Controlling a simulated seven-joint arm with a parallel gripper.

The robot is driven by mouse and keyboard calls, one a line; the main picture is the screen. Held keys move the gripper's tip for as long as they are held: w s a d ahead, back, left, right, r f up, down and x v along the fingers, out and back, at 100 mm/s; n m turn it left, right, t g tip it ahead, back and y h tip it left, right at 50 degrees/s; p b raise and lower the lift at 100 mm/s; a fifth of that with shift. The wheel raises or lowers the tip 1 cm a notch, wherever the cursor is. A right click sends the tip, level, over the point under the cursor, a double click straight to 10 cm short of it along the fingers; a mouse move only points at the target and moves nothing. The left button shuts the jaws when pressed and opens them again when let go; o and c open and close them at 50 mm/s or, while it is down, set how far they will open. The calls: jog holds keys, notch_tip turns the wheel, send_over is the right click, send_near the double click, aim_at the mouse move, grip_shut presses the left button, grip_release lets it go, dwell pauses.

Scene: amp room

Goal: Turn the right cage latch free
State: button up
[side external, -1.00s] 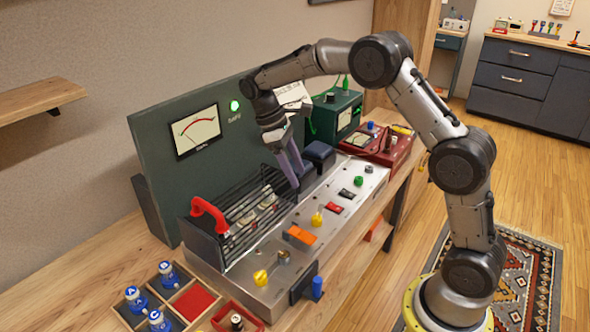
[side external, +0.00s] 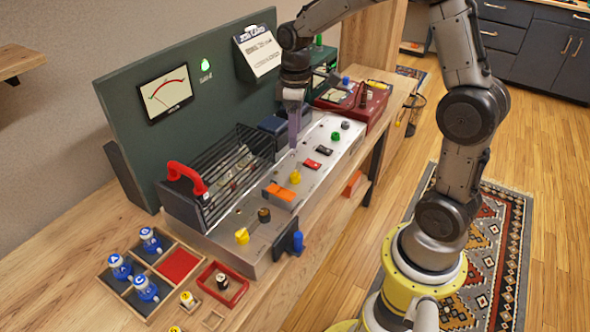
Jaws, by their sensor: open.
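The black wire cage (side external: 225,175) with a red handle (side external: 186,176) sits over the tubes on the metal chassis (side external: 240,225). Two yellow knobs stand in front of it. The left yellow knob (side external: 242,236) is near the chassis's near end. The right yellow knob (side external: 295,177), which may be the right cage latch, stands by the orange switch (side external: 281,193). My gripper (side external: 293,144) is open and empty, pointing down over the chassis beyond the cage's right end. It is above and behind the right yellow knob in the picture, apparently apart from it. The gap between the fingers is hard to see.
A green panel with a meter (side external: 166,94) and a lit green lamp (side external: 205,65) stands behind. Dark blocks (side external: 274,124) sit beside my gripper. A red instrument (side external: 350,100) stands farther right.

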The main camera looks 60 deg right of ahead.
aim_at(295, 173)
notch_tip(295, 173, down, 13)
jog(key=shift+r, duration=0.1)
dwell(0.3)
grip_shut()
